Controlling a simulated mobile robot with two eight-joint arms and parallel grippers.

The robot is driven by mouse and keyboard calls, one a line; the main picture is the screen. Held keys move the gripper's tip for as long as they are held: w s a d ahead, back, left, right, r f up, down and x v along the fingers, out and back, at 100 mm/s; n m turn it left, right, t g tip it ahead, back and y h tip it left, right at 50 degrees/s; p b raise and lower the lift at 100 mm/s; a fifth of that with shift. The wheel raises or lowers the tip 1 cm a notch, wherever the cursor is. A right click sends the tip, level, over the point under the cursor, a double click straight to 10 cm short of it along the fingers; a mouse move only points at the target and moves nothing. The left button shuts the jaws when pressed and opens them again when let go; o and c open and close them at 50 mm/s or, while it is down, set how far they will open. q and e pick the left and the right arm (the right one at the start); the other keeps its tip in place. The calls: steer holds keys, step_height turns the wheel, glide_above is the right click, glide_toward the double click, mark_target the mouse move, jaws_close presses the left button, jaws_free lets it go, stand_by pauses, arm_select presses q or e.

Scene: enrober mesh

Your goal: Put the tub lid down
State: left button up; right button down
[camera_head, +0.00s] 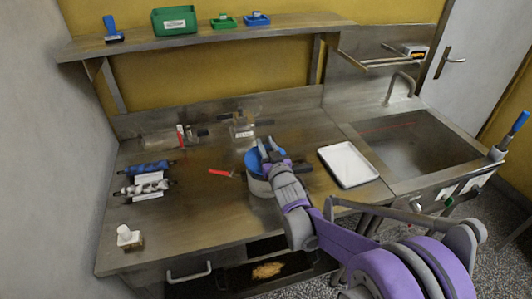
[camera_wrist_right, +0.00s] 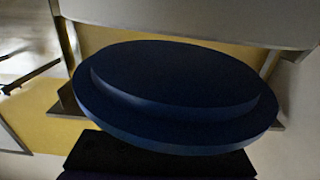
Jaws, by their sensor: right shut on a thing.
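My right gripper (camera_head: 265,148) is shut on the blue tub lid (camera_head: 251,160), above the middle of the steel counter. The lid fills the middle of the right wrist view (camera_wrist_right: 175,95) as a dark blue stepped disc, with the dark gripper part (camera_wrist_right: 155,158) below it. A pale tub (camera_head: 257,187) shows just below the lid in the head view, partly covered by my right arm. I cannot tell whether the lid touches the tub. My left gripper is not in view.
A white tray (camera_head: 348,164) lies to the right, before the sink (camera_head: 415,145). A red-handled tool (camera_head: 222,172) lies left of the tub. Rolls (camera_head: 147,168) and a small white-topped bottle (camera_head: 127,236) stand farther left. The front left counter (camera_head: 195,215) is clear.

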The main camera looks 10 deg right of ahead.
steer(key=shift+f, duration=1.4)
steer(key=shift+f, duration=0.2)
steer(key=c, duration=0.6)
jaws_free()
steer(key=shift+c, duration=0.2)
